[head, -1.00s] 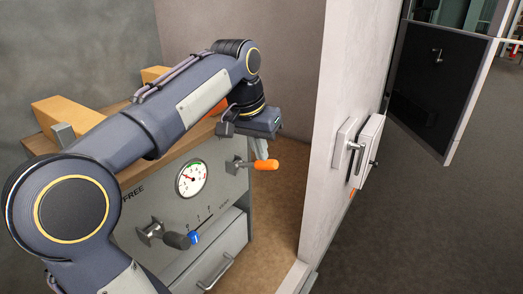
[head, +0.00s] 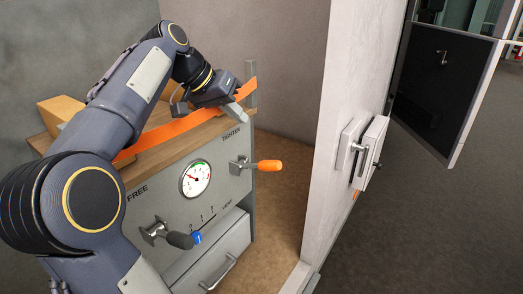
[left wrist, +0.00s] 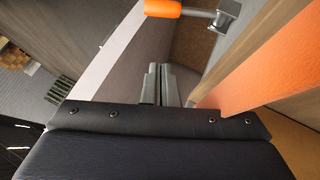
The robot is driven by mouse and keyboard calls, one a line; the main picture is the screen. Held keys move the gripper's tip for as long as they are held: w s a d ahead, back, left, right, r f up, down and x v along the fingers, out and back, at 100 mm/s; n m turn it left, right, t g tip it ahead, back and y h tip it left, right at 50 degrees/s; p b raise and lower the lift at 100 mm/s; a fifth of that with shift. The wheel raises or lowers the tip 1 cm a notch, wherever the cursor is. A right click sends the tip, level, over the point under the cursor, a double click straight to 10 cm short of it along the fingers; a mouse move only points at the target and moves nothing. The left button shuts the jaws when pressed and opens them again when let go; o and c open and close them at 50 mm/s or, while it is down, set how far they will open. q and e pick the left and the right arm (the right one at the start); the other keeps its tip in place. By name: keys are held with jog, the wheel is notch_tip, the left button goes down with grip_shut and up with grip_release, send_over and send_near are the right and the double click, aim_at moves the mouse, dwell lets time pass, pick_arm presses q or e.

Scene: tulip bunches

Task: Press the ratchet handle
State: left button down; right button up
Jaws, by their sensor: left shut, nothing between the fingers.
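The ratchet handle with an orange grip (head: 268,165) sticks out from the grey front panel (head: 216,182) below the word TIGHTEN. It also shows at the top of the left wrist view (left wrist: 162,8). My left gripper (head: 244,92) is shut and empty, above and behind the handle, near the far right end of the bench, and apart from the handle. In the left wrist view its closed fingers (left wrist: 158,75) point toward the floor area, with the handle ahead of them. An orange strap (head: 175,133) runs over the bench top. My right gripper is not in view.
A round gauge (head: 195,179) and a second lever with a dark grip and blue end (head: 180,239) are on the panel. A drawer (head: 208,262) is below. A pale wall edge (head: 350,120) stands to the right. Wooden blocks (head: 72,110) lie on the bench.

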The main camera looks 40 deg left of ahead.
pick_arm(q)
send_over(262, 163)
jog(key=a, duration=0.2)
notch_tip(262, 163, down, 6)
jog(key=shift+w+d+r, duration=0.1)
jog(key=shift+w, duration=0.05)
jog(key=f, duration=0.1)
jog(key=d+f, duration=0.1)
jog(key=f, duration=0.1)
jog(key=shift+d+f+b, duration=0.1)
jog(key=shift+f+b, duration=0.05)
jog(key=shift+b, duration=0.15)
jog(key=shift+d+f, duration=0.2)
jog(key=shift+f, duration=0.25)
jog(key=shift+d+f, duration=0.1)
